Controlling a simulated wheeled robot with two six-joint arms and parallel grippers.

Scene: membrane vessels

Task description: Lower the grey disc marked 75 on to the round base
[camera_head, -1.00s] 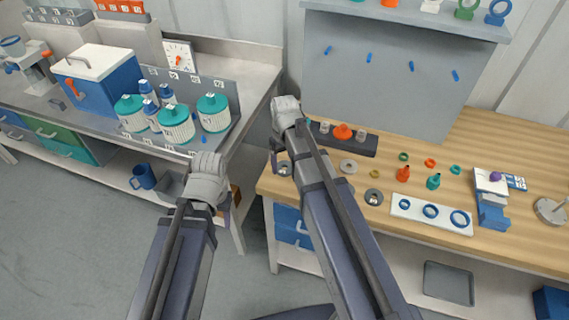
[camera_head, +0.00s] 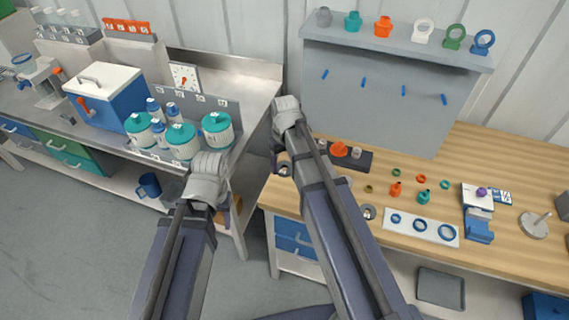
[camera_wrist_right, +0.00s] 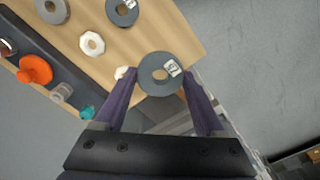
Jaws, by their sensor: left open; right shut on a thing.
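A grey disc with a white label (camera_wrist_right: 155,84) is gripped between the fingers of my right gripper (camera_wrist_right: 161,92), flat side toward the camera. In the head view the disc (camera_head: 285,169) shows at my right gripper (camera_head: 281,160), by the left end of the wooden bench. A round grey base (camera_head: 532,227) with an upright post stands at the bench's right side, well away from the disc. My left gripper (camera_head: 228,212) is open and empty, left of the bench over the gap.
A white plate (camera_head: 421,228) with blue rings and a blue stand (camera_head: 478,228) lie between the disc and the base. A grey panel with pegs (camera_head: 385,95) rises behind.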

